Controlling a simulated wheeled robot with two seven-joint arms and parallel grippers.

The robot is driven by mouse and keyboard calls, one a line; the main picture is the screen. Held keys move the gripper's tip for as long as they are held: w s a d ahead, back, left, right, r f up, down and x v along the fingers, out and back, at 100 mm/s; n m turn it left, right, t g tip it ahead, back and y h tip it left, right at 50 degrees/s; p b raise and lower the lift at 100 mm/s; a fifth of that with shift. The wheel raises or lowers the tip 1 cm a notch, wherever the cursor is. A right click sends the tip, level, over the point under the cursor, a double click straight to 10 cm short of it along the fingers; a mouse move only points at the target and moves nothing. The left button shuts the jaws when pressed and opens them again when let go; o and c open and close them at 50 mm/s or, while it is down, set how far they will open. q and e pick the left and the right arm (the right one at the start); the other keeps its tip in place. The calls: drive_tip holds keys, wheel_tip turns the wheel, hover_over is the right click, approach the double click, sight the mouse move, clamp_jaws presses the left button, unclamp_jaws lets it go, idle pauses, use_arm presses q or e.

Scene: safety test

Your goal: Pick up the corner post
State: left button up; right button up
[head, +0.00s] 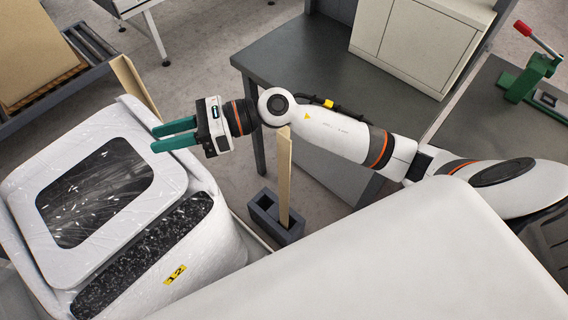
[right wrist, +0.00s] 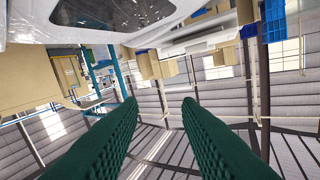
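A tan corner post (head: 284,178) stands upright in a dark grey block-like holder (head: 264,207) on the floor, and its top end shows just below my right forearm. A second tan post (head: 133,85) leans at a slant behind the wrapped white machine. My right gripper (head: 175,134) has its two green fingers apart with nothing between them. It points left, above the back right side of the machine, away from the post in the holder. The fingers also show spread and empty in the right wrist view (right wrist: 158,115). My left gripper is not in view.
The film-wrapped white machine (head: 172,230) with a yellow 12 label fills the left front. A dark grey table (head: 285,63) with a white cabinet (head: 420,40) stands behind my right arm. A green clamp-like tool (head: 525,78) sits at right. A cardboard box (head: 45,45) stands back left.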

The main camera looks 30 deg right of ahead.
drive_tip(key=d+f+n+g+h, duration=0.3)
drive_tip(key=d+f+n+h, duration=0.15)
drive_tip(key=f, duration=0.25)
drive_tip(key=n+h, duration=0.4)
drive_tip(key=h, duration=0.9)
approach(283, 138)
drive_tip(key=shift+y, duration=0.25)
drive_tip(key=w+d+f, duration=0.2)
drive_tip(key=w, duration=0.1)
drive_tip(key=shift+w+d+f, duration=0.15)
drive_tip(key=shift+w+f, duration=0.05)
drive_tip(key=shift+f, duration=0.15)
wheel_tip(283, 138, down, 6)
drive_tip(key=shift+d+r+p, duration=0.1)
drive_tip(key=shift+d+p, duration=0.1)
drive_tip(key=shift+p, duration=0.65)
drive_tip(key=f, duration=0.1)
drive_tip(key=f+p, duration=0.1)
drive_tip(key=f, duration=0.1)
drive_tip(key=a+f+p, duration=0.1)
drive_tip(key=f, duration=0.1)
drive_tip(key=shift+s+f, duration=0.25)
drive_tip(key=shift+f, duration=0.3)
clamp_jaws()
